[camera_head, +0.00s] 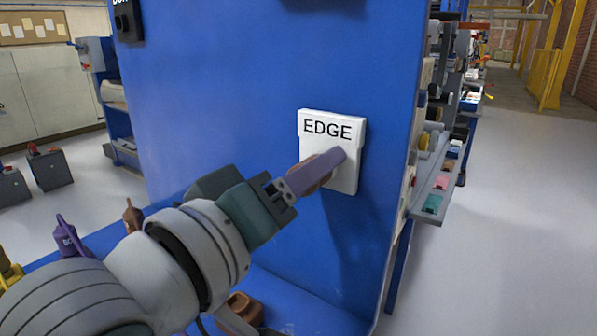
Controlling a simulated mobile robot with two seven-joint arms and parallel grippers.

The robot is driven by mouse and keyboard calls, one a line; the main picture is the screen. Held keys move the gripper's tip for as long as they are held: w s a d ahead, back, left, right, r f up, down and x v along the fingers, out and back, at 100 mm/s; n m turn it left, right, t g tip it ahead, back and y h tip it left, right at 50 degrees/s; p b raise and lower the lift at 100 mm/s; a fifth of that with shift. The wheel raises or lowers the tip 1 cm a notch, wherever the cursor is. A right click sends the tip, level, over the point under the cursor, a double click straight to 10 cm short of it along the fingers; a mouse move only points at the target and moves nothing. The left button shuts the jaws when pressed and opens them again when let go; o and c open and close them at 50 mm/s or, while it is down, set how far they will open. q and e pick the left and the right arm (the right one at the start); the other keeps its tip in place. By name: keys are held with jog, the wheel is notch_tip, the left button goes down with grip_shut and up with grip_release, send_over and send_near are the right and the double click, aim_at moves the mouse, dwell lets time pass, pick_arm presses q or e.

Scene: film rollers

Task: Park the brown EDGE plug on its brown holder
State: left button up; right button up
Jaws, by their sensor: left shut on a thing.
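A white socket box labelled EDGE (347,178) is fixed on the blue panel. My left gripper (335,163) reaches up to its face. It is shut on a brown piece (318,182), seemingly the brown EDGE plug, mostly hidden by a finger. The fingertips are at the front of the box; I cannot tell whether the plug is in the socket. A brown block (245,303), perhaps the brown holder, sits on the blue ledge below, partly hidden by my arm. My right gripper is not clearly in view.
A purple plug (68,237), another brown upright piece (132,215) and a yellow piece (9,271) stand along the ledge at left. A dark box (128,20) is on the panel's upper left. A shelf of coloured items (437,192) and open floor lie right.

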pick_arm(q)
grip_shut()
jog(key=o, duration=1.3)
grip_release()
jog(key=v, duration=1)
jog(key=shift+p, duration=0.4)
